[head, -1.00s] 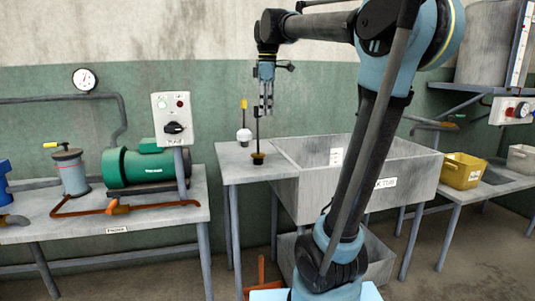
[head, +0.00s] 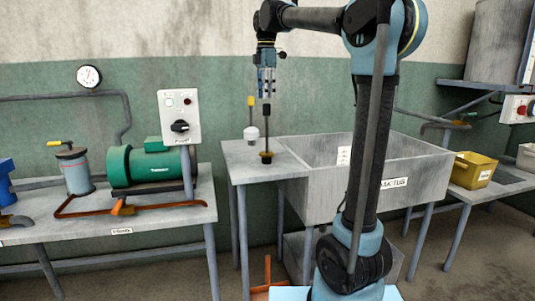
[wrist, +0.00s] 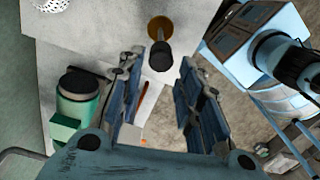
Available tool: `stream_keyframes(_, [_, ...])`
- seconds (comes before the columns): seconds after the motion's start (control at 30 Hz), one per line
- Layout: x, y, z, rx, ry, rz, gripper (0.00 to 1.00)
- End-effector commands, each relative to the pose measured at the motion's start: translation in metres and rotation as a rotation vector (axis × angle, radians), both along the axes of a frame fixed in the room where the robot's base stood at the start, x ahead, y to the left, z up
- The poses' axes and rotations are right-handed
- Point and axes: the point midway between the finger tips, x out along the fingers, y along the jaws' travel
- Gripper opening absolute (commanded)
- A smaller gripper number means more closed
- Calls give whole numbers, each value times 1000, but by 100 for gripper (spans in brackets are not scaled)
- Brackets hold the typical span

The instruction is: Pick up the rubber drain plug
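The likely drain plug (head: 266,156) stands upright on the small grey side table beside the sink, with a brass-coloured base, a thin dark rod and a black grip on top. I cannot confirm rubber. In the wrist view its black grip (wrist: 160,56) shows between the finger lines, with the round brown base (wrist: 159,27) beyond it. My gripper (head: 266,94) points down just above the grip. Its two blue fingers (wrist: 158,100) are spread apart with nothing held between them.
A white perforated piece with a yellow-topped rod (head: 251,132) stands close behind the plug. The grey sink (head: 420,175) is to the right. The side table (head: 240,160) is otherwise bare. A control box (head: 179,117) and green motor (head: 150,165) stand left.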

Motion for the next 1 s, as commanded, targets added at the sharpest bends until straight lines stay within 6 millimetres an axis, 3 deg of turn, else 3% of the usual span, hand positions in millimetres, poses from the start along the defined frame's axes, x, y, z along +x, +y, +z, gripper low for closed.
stream_keyframes(0.3, [-1,1,-53,0,0,1,33])
stream_keyframes(0.63, [0,0,-75,0,0,0,33])
stream_keyframes(1.0, [1,-2,-117,0,0,0,33])
